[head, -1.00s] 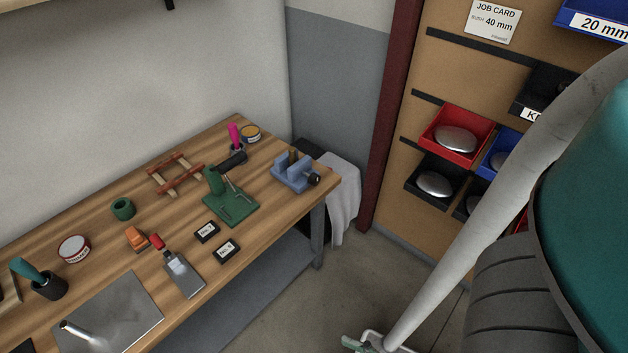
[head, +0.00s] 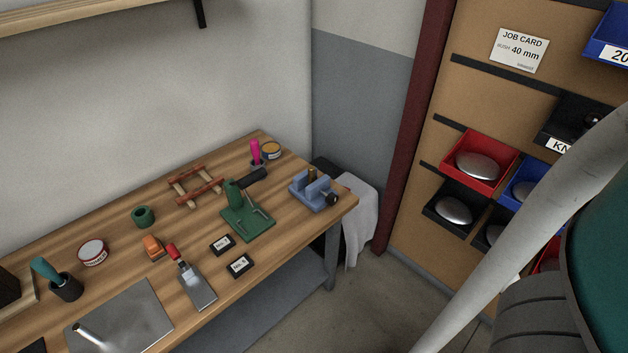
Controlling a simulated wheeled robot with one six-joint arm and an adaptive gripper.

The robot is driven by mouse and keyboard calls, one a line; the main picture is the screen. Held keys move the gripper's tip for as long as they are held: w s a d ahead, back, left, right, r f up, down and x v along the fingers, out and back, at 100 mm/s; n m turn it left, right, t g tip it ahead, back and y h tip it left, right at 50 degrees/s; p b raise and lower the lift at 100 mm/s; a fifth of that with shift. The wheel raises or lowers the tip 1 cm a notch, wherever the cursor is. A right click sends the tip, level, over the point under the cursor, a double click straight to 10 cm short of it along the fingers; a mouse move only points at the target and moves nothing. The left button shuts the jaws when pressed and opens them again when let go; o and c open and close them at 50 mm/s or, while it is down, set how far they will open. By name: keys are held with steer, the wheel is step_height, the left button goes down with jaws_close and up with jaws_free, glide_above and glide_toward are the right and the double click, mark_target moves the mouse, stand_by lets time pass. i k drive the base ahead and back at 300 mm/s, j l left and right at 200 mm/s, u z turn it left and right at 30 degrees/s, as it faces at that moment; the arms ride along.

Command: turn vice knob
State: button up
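The blue vice (head: 312,191) sits at the far right end of the wooden workbench. Its dark round knob (head: 333,199) sticks out from the vice's right side, near the bench edge. A small brownish piece (head: 312,174) shows upright between the jaws; whether it is clamped is too small to tell. My arm crosses the right side of the view, well apart from the vice. My gripper is out of the picture.
Bins with metal domes, such as the red bin (head: 480,162), hang at right. Floor before the bench is open.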

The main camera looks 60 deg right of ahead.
mark_target(332, 199)
steer(key=l+z, duration=0.15)
steer(key=z, duration=1.45)
